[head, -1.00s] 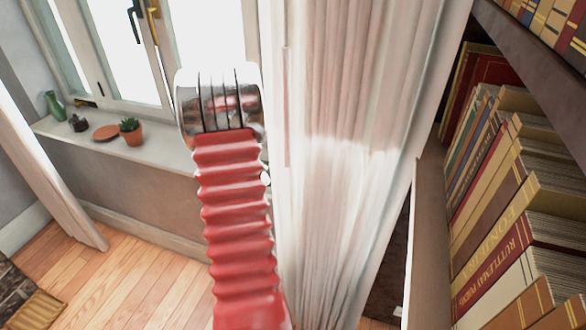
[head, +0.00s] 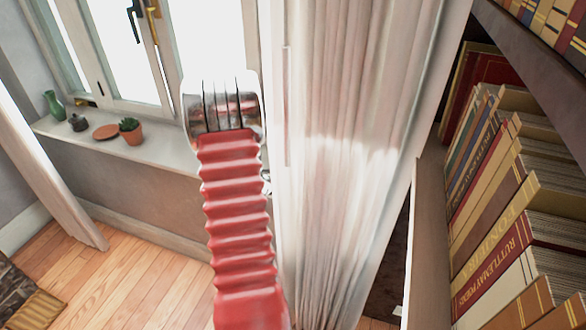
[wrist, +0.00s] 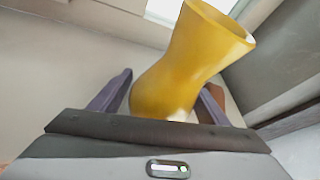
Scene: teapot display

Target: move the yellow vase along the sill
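The yellow vase (wrist: 188,65) shows large in the wrist view, with a rounded lower body, a narrower waist and a flared mouth at the upper right. It looks tilted in that picture. My gripper (wrist: 168,88) has its two purple fingers on either side of the vase's lower body. A narrow gap shows by the left finger, and the right finger is very near the vase. The vase's base is hidden behind the gripper's dark front edge. In the head view my red-sleeved arm hides the vase and the gripper. The pale sill (head: 155,150) runs below the window.
On the sill's left stand a green vase (head: 54,105), a small dark pot (head: 78,123), a terracotta saucer (head: 105,132) and a potted plant (head: 131,131). A white curtain (head: 350,150) hangs to the right of my arm, beside a bookshelf (head: 425,240).

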